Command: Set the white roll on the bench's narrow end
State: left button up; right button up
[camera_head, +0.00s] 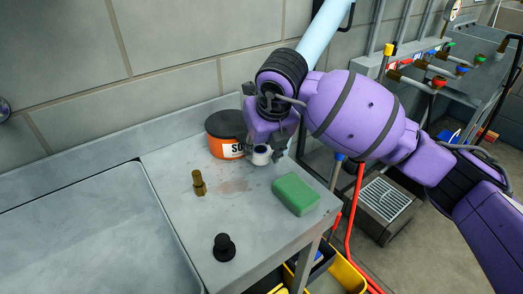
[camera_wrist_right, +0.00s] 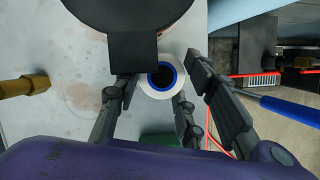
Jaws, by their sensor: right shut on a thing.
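The white roll (camera_head: 261,157) is at the right part of the grey metal bench (camera_head: 190,225), near its back edge. My right gripper (camera_head: 266,146) reaches down from above and is shut on the roll. In the right wrist view the roll (camera_wrist_right: 163,95) is seen end-on, with a blue inner ring and a dark hole, between the dark fingers (camera_wrist_right: 157,92). I cannot tell whether its underside touches the bench top. My left gripper is not in view.
An orange tub (camera_head: 225,146) with a dark lid stands close behind and left of the roll. A green sponge (camera_head: 296,194), a brass fitting (camera_head: 199,184) and a black knob-like piece (camera_head: 224,248) are on the bench. A sunken basin (camera_head: 90,235) lies left. Yellow bins (camera_head: 347,275) sit below the bench.

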jog(key=shift+s+d+f, duration=0.1)
jog(key=shift+f, duration=0.45)
jog(key=shift+f, duration=0.1)
jog(key=o, duration=1)
jog(key=shift+c, duration=0.2)
jog(key=shift+r, duration=0.3)
jog(key=v, duration=1.1)
jog(key=shift+r, duration=0.3)
jog(key=shift+s, duration=0.2)
